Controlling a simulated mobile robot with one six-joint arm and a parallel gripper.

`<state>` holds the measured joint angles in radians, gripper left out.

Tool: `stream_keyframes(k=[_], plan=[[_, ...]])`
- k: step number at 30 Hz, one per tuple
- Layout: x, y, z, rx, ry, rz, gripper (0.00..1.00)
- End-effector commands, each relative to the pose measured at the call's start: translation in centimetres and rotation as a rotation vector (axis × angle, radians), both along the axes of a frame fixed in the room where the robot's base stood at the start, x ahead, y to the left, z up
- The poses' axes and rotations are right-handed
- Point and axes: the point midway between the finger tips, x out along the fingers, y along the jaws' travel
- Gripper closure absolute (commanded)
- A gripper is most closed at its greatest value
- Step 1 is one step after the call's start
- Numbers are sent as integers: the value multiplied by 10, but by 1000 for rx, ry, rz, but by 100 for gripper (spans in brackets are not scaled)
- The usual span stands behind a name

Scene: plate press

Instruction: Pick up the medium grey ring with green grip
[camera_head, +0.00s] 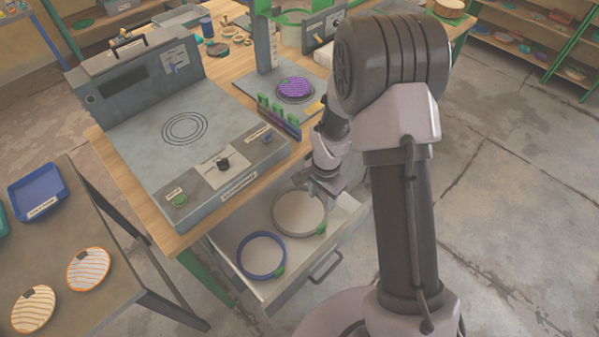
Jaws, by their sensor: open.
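The grey ring (275,217) lies flat in the open drawer (225,252). Its green grip (321,229) is on the ring's lower right side. A blue ring (241,263) with its own green grip (279,271) lies to the lower left of the grey one, also in the drawer. My gripper (324,189) is open above the upper right edge of the grey ring. I cannot tell how far it is above the ring. It hides part of the ring's upper right rim.
The drawer sits under a wooden bench with a grey press machine (165,160). A plate with a purple pattern (296,87) lies on another station behind. A table at left holds two striped plates (88,268) and a blue tray (38,192). The floor at right is clear.

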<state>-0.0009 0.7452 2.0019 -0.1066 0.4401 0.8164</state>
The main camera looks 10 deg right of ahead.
Motion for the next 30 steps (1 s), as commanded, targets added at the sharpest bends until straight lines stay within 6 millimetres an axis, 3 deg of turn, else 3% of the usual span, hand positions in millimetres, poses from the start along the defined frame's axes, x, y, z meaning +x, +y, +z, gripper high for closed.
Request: stream_keyframes(k=[12,20,27,30], plan=[[-3,-1,-113,-2,17,-12,51],[-2,-1,-142,-2,15,-11,51],[-1,-2,-186,-1,15,-12,51],[-1,-2,-188,-1,14,-12,51]])
